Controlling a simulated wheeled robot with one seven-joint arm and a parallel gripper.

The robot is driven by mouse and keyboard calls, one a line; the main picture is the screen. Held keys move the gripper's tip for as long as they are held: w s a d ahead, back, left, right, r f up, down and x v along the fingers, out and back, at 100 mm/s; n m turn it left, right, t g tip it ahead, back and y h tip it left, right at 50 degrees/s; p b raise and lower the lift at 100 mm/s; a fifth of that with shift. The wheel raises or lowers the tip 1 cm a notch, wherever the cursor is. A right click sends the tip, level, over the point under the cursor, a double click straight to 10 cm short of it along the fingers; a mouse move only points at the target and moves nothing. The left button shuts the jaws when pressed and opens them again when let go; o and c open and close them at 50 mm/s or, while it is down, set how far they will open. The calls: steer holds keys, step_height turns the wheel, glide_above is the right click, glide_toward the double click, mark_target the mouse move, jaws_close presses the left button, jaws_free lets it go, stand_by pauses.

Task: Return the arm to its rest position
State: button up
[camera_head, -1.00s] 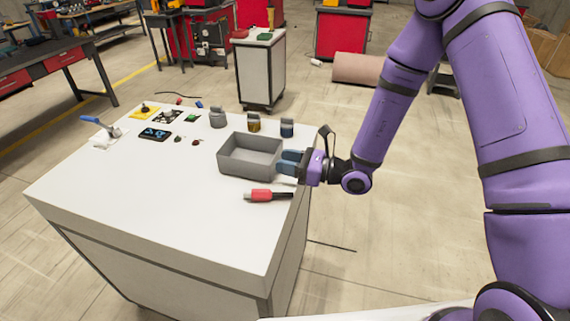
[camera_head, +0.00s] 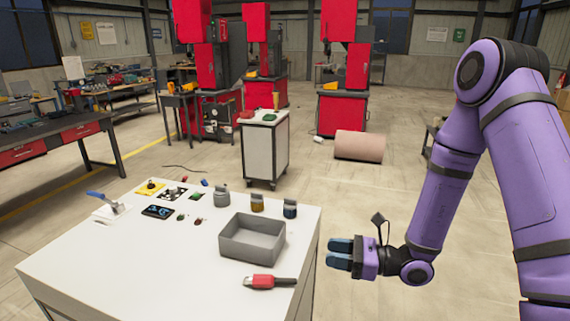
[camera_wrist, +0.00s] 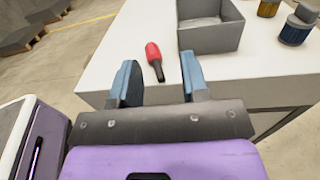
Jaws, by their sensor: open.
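My purple arm reaches in from the right in the head view. My gripper (camera_head: 340,254), with blue fingers, is open and empty, just off the right edge of the white table (camera_head: 130,255). In the wrist view, my gripper (camera_wrist: 160,82) shows its two fingers apart with nothing between them. Beyond the fingers, the red-handled tool (camera_wrist: 154,58) lies on the table, apart from the gripper.
A grey open bin (camera_head: 252,240) and the red tool (camera_head: 268,282) are near the table's right edge. Several jars, including a blue one (camera_head: 290,209), and small parts stand behind. A white cabinet (camera_head: 265,150) and a tan roll (camera_head: 360,145) are farther back. Floor right of the table is clear.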

steer(key=s+d+r+n+g+h, duration=0.2)
steer(key=s+r+n+g+h, duration=0.5)
steer(key=s+r+n, duration=0.6)
steer(key=s+d+r+n+t+h, duration=0.3)
steer(key=s+d+r+n+h, duration=0.1)
steer(key=d+r, duration=0.3)
steer(key=s+d+r+n+t+h, duration=0.4)
steer(key=d+r+h, duration=0.2)
steer(key=r, duration=0.2)
steer(key=shift+s+d+n, duration=0.3)
steer(key=shift+s+d, duration=0.1)
